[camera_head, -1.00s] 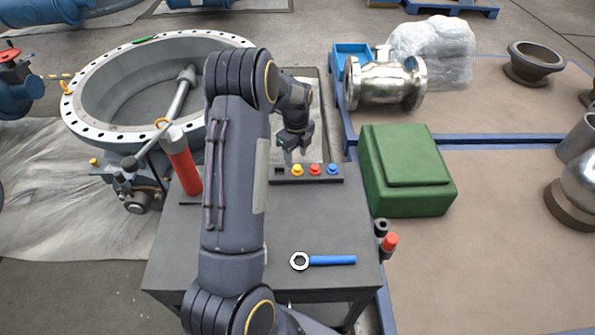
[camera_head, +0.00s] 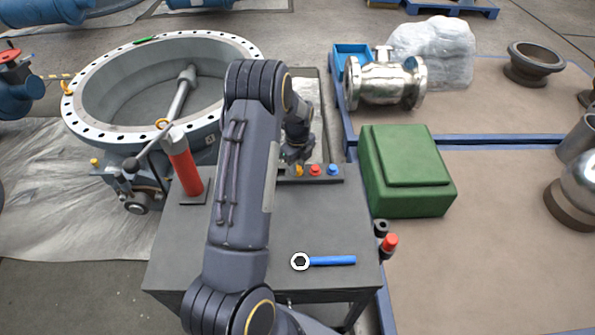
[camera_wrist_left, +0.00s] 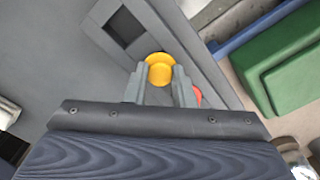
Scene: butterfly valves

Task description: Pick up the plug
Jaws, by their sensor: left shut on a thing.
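A small rack (camera_head: 337,180) at the far edge of the dark table holds a row of coloured plugs. The yellow plug (camera_head: 299,171) is at the left of the row, with the red plug (camera_head: 315,170) and the blue plug (camera_head: 333,169) to its right. My left gripper (camera_head: 297,160) is down at the rack, shut on the yellow plug. In the left wrist view the yellow plug (camera_wrist_left: 160,70) sits between the two fingertips, with the red plug (camera_wrist_left: 197,96) partly hidden behind a finger. I cannot tell whether the yellow plug is clear of its seat. My right gripper is not in view.
A blue-handled ring wrench (camera_head: 325,261) lies near the table's front. A red cylinder (camera_head: 183,165) stands at the table's left, beside the large flanged valve ring (camera_head: 230,48). A green box (camera_head: 408,165) is right of the table. A dark square slot (camera_wrist_left: 124,27) lies beside the yellow plug.

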